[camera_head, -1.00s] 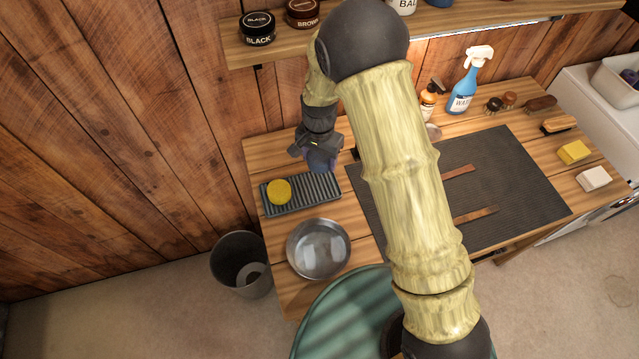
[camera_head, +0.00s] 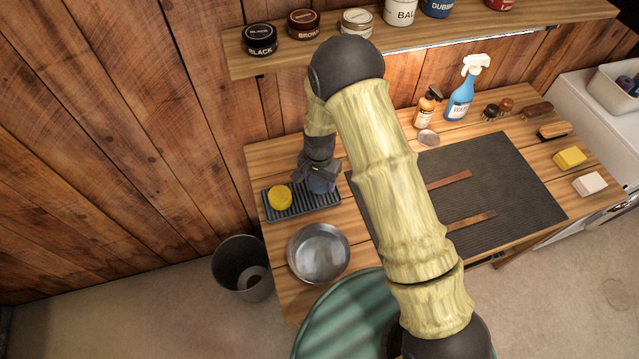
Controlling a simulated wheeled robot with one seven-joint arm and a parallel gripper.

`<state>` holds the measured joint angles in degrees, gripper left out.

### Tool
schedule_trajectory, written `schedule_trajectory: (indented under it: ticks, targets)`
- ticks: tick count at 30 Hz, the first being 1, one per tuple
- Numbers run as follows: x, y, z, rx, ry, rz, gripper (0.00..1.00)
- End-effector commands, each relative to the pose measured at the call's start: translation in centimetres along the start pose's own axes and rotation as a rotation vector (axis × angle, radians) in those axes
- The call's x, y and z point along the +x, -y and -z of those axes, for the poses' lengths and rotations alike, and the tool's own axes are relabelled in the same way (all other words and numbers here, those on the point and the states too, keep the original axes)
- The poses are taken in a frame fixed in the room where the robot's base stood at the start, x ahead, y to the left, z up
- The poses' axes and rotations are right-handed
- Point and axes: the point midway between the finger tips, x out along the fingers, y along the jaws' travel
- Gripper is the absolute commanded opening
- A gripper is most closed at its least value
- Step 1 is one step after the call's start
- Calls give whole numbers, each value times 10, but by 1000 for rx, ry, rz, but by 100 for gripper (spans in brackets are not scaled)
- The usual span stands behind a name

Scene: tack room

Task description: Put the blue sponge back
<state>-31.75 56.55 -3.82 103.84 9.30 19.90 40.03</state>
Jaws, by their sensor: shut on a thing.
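My gripper (camera_head: 321,181) points down over the right end of a dark ridged tray (camera_head: 300,207) on the wooden bench. It is shut on the blue sponge (camera_head: 322,186), which shows only partly below the jaws. The sponge is at or just above the tray's right part; I cannot tell whether it touches. A round yellow sponge (camera_head: 280,198) lies on the tray's left part, to the left of my gripper.
A metal bowl (camera_head: 319,253) stands just in front of the tray. A shelf (camera_head: 300,55) with tins and jars hangs above the bench's back. A dark mat (camera_head: 490,185) with leather straps lies to the right. A bin (camera_head: 240,268) stands on the floor at left.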

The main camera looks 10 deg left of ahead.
Motion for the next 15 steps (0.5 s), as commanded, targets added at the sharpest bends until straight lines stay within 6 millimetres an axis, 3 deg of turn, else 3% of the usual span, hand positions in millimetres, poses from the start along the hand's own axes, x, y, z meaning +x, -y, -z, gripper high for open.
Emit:
schedule_trajectory:
  ticks: [6,15]
  targets:
    - [26,-1,0,1,1,-2,27]
    - [29,-1,1,3,0,1,27]
